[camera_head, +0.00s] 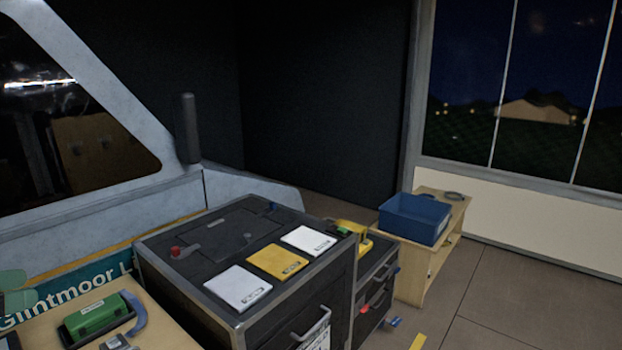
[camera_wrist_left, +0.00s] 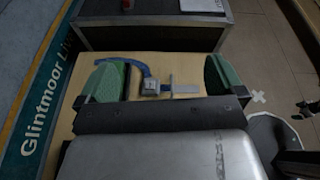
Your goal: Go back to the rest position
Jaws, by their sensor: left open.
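My left gripper (camera_head: 14,291) shows at the lower left edge of the head view, only partly in frame, with green fingers. In the left wrist view my left gripper (camera_wrist_left: 164,76) has its two green fingers wide apart, with nothing held between them. Below and beyond the fingers is a wooden tabletop (camera_wrist_left: 180,62). A blue curved strip (camera_wrist_left: 141,69) and a small grey device (camera_wrist_left: 151,86) lie on it, apart from the fingers as far as I can tell. My right gripper is not in view.
The wooden table (camera_head: 165,337) also carries a green labelled case (camera_head: 95,314). Beyond it stands a black cabinet (camera_head: 185,285) with white and yellow cards on top. A blue bin (camera_head: 414,218) sits on a low wooden stand. Floor (camera_head: 520,295) at right is mostly clear.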

